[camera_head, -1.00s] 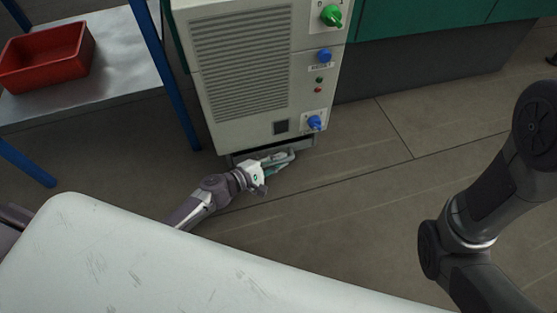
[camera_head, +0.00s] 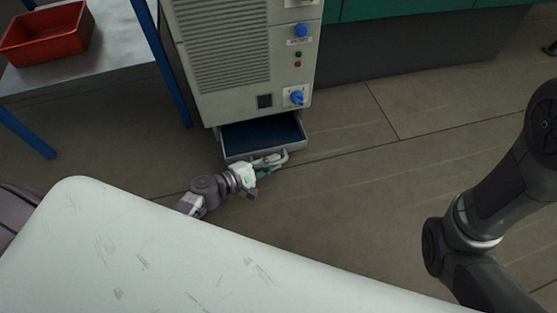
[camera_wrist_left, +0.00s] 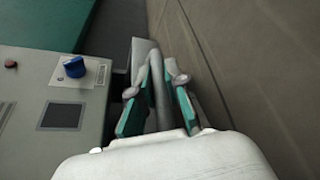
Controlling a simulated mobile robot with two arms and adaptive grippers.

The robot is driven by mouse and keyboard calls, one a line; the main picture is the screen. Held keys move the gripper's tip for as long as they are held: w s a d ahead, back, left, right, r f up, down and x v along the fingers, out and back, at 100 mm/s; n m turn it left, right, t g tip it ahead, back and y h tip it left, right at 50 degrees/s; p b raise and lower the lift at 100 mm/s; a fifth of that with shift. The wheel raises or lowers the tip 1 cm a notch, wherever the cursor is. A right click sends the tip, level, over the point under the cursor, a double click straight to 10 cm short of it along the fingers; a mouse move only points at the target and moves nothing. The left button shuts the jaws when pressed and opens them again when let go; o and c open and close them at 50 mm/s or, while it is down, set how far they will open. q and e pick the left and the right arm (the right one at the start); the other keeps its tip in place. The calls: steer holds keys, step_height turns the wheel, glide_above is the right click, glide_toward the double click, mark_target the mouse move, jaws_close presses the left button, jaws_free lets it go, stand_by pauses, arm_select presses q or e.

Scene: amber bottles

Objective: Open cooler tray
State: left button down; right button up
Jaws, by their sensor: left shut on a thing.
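The cooler (camera_head: 245,60) is a pale cabinet with a vent grille, blue knobs and small lights. Its tray (camera_head: 262,135) is pulled out at the bottom front, showing a dark blue inside with nothing visible in it. My left gripper (camera_head: 275,160) is at the tray's front edge, shut on the tray handle (camera_wrist_left: 160,90). In the left wrist view the green-padded fingers of my left gripper (camera_wrist_left: 158,95) lie on both sides of the grey handle bar. My right arm shows at the right of the head view, but its gripper is out of view.
A red bin (camera_head: 48,34) sits on a metal shelf (camera_head: 100,70) with blue posts at the left. A white surface (camera_head: 190,250) fills the near foreground. The tiled floor (camera_head: 350,160) right of the tray is clear.

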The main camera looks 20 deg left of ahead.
arm_select(q)
steer(key=shift+s+d, duration=0.45)
steer(key=shift+s, duration=0.2)
steer(key=c, duration=1.4)
jaws_free()
steer(key=shift+c, duration=0.2)
steer(key=v, duration=1.2)
steer(key=shift+f, duration=0.15)
